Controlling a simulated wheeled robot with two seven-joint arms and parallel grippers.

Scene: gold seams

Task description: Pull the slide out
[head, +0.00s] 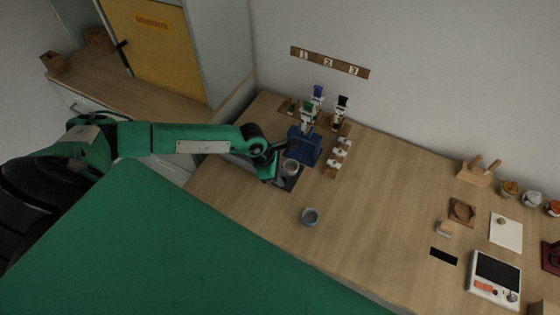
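A blue stand (306,148) is on the wooden counter, with tall fixtures topped in blue, green and black behind it. A dark flat plate (289,183), which looks like the slide, lies at its front left. A small round cup (291,167) appears to sit on this plate. My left gripper (274,174) is low at the plate's left side, close to the cup. Its fingers are dark and small, so I cannot tell if they are open, shut or touching the plate. My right gripper is out of view.
Small white pieces on a wooden strip (338,158) stand right of the stand. A scale-like device (495,278) is at far right. The middle of the counter (390,210) is clear.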

